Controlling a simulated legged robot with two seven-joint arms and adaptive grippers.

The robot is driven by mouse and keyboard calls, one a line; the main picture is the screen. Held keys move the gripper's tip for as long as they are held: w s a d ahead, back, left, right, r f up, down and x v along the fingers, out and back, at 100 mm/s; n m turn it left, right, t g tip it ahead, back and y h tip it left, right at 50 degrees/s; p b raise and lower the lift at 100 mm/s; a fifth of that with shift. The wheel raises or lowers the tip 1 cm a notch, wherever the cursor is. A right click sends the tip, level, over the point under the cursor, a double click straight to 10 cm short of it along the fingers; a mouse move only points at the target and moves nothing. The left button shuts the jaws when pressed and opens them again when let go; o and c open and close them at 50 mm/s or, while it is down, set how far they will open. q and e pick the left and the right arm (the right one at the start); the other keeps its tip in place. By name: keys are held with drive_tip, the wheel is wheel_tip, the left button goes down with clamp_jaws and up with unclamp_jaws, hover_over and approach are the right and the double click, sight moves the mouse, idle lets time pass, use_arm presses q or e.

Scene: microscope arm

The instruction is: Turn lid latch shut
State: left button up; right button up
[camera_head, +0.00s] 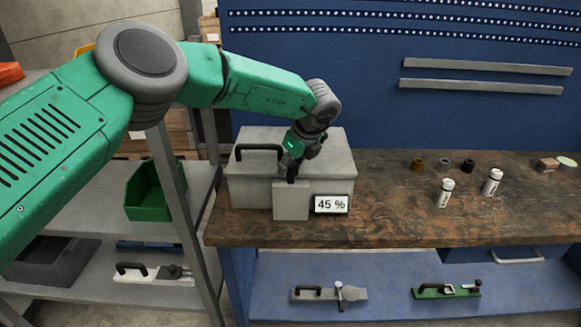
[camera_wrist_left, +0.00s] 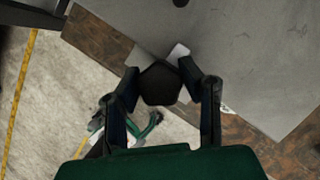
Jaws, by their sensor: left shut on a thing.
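A grey box (camera_head: 325,183) with a black handle (camera_head: 258,151) on its lid stands on the wooden workbench. A smaller grey block (camera_head: 291,204) is at its front, beside a display (camera_head: 332,204) reading 45 %. My left gripper (camera_head: 291,170) points down at the front of the box, just above the block. In the left wrist view its fingers (camera_wrist_left: 160,80) are shut on a dark, many-sided latch knob (camera_wrist_left: 160,86). The fingers hide most of the latch in the head view. The right gripper is not in view.
Two white cylinders (camera_head: 445,192) and several small parts (camera_head: 468,166) stand on the bench to the right. Between them and the box the benchtop (camera_head: 392,195) is clear. A metal shelf (camera_head: 90,197) with a green bin (camera_head: 155,190) stands at left.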

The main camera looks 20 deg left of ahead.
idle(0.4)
use_arm(q)
drive_tip(key=o, duration=1.1)
drive_tip(key=shift+d, duration=0.1)
drive_tip(key=shift+o, duration=0.2)
drive_tip(key=shift+w, duration=0.1)
drive_tip(key=shift+d+r, duration=0.2)
drive_tip(key=shift+r, duration=0.25)
drive_tip(key=v, duration=1.1)
drive_tip(key=shift+d, duration=0.15)
drive_tip(key=shift+f, duration=0.1)
